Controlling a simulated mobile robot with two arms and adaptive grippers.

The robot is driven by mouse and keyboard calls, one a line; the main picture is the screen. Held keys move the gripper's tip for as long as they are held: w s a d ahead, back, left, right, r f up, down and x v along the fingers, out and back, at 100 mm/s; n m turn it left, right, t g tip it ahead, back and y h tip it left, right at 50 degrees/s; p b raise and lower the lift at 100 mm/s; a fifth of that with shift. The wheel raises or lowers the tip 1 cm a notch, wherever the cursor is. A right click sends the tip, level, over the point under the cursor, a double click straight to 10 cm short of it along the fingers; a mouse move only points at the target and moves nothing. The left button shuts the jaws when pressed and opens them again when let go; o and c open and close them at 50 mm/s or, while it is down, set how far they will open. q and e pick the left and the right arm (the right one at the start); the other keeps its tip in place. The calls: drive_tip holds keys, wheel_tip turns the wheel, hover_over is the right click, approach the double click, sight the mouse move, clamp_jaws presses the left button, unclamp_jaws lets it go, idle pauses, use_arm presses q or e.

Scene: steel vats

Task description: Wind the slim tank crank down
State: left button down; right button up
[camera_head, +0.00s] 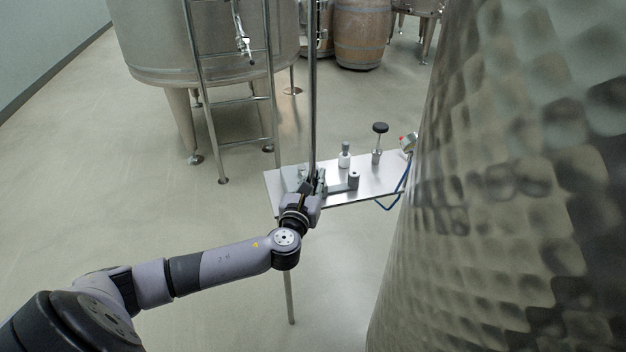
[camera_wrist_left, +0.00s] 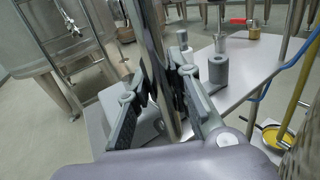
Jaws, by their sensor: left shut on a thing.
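The crank shows on the metal shelf (camera_head: 283,184) as a dark grey upright cylinder (camera_head: 353,180) with a flat grey bar running left toward my left gripper (camera_head: 315,184). In the left wrist view the grey cylinder (camera_wrist_left: 218,70) stands right of the fingers, with a hole in its top. My right gripper is in neither view.
A large dimpled steel tank (camera_head: 510,190) stands close on the right. A white-based valve (camera_head: 344,158) and a black-topped knob (camera_head: 380,128) stand on the shelf. A steel vat (camera_head: 160,50) with a ladder (camera_head: 205,110) is behind. The floor at left is clear.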

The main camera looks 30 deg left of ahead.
use_arm(q)
drive_tip(key=shift+a, duration=0.15)
drive_tip(key=shift+w+r+p, duration=0.15)
drive_tip(key=shift+r+p, duration=0.05)
drive_tip(key=shift+p, duration=0.15)
drive_tip(key=shift+w, duration=0.15)
drive_tip(key=shift+d, duration=0.2)
drive_tip(key=c, duration=1.4)
unclamp_jaws()
drive_tip(key=shift+w+d+f, duration=0.1)
drive_tip(key=shift+w+f, duration=0.05)
drive_tip(key=shift+c, duration=0.2)
drive_tip(key=v, duration=1.2)
drive_tip(key=shift+d, duration=0.1)
